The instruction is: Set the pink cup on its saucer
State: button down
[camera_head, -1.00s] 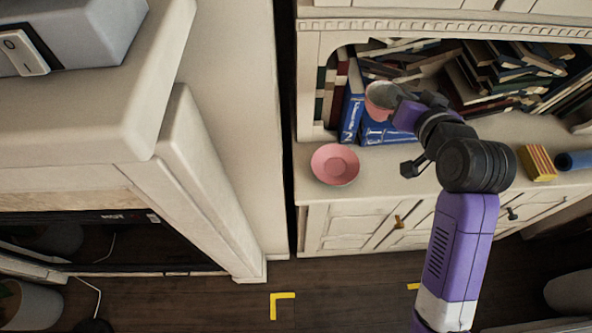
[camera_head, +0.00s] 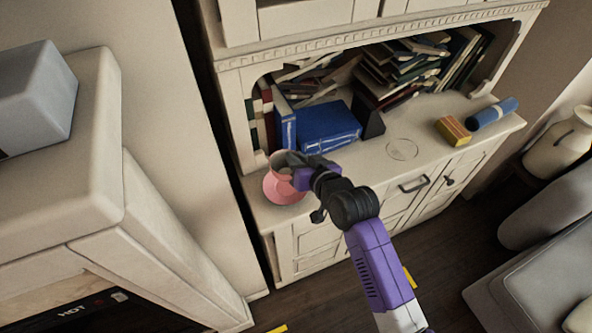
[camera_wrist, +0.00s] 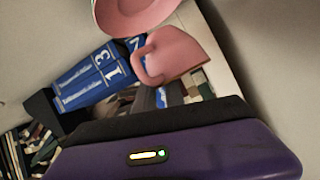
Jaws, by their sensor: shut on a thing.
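The pink cup (camera_head: 278,168) is at the end of my arm and overlaps the back of the pink saucer (camera_head: 284,192) in the head view. The saucer lies on the left end of the cabinet counter. My gripper (camera_head: 290,164) is shut on the cup. In the wrist view the cup (camera_wrist: 182,52) shows its handle at its left, and part of the saucer (camera_wrist: 132,14) shows at the top edge. The gripper hides part of the cup, and I cannot tell whether the cup touches the saucer. The fingertips are hard to make out.
Blue books (camera_head: 327,126) stand in the cabinet niche close behind the cup. A faint circle (camera_head: 402,149) marks the bare counter to the right. A yellow block (camera_head: 453,130) and a blue cylinder (camera_head: 492,113) lie at the right end. A white wall stands left of the counter.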

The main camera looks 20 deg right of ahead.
jog(key=shift+f, duration=2.7)
jog(key=shift+f, duration=0.1)
jog(key=shift+f+b, duration=0.25)
jog(key=shift+b, duration=0.05)
jog(key=c, duration=1.4)
grip_release()
jog(key=shift+r, duration=0.1)
jog(key=shift+r+p, duration=0.3)
jog(key=shift+p, duration=0.1)
jog(key=b+v, duration=0.1)
jog(key=v, duration=1.1)
jog(key=shift+f, duration=0.1)
